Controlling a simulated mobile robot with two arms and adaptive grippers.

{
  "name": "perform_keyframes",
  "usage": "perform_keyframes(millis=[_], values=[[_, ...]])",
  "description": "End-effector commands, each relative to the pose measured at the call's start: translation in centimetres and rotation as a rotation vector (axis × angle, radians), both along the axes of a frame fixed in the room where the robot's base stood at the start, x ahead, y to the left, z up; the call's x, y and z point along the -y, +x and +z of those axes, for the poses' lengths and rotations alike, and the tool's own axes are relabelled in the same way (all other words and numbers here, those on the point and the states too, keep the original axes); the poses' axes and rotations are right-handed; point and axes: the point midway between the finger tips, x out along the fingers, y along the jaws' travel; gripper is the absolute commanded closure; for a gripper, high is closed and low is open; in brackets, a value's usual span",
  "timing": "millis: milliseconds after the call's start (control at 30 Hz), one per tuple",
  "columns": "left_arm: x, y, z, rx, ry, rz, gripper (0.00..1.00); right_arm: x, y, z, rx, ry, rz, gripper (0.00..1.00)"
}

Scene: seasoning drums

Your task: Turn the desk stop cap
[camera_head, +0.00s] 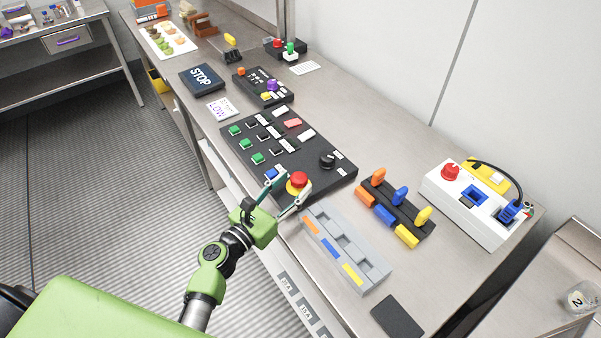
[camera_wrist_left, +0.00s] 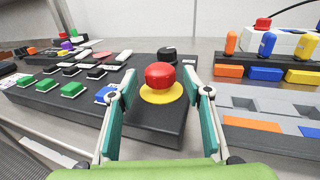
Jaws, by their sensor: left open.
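A red mushroom-shaped stop cap (camera_head: 299,180) on a yellow ring sits at the near end of the black control panel (camera_head: 243,150). My left gripper (camera_head: 289,193) is open, with its teal fingers on either side of the cap. In the left wrist view the red cap (camera_wrist_left: 160,76) stands upright between the two fingertips of my left gripper (camera_wrist_left: 160,92), with a visible gap on each side. The yellow ring (camera_wrist_left: 161,95) shows under it. My right gripper is not in view.
A blue button (camera_head: 271,174) and a black knob (camera_head: 327,159) flank the cap on the panel. A grey slotted tray (camera_head: 375,277) lies to the right. A white box with another red button (camera_head: 450,172) stands further right. Green buttons line the panel's left edge.

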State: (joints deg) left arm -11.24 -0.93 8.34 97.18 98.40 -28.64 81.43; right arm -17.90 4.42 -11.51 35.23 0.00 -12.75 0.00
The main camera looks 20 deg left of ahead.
Motion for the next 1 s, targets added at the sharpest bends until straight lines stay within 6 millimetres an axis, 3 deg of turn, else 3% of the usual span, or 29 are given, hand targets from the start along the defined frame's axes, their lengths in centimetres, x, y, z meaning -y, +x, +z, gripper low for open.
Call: perform_keyframes(millis=[233, 633, 800, 1000], values=[[1.1, 3.1, 0.0, -0.001, 0.001, 0.001, 0.55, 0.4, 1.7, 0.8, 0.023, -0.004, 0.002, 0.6], [1.3, 3.7, -0.1, -0.001, 0.003, 0.0, 0.55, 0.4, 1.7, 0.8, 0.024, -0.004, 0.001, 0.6], [1.3, 3.7, -0.1, -0.001, 0.003, 0.0, 0.95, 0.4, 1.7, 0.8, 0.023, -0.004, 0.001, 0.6], [1.3, 3.6, -0.1, -0.001, 0.003, -0.005, 0.95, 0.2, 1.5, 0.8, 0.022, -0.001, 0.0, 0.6]])
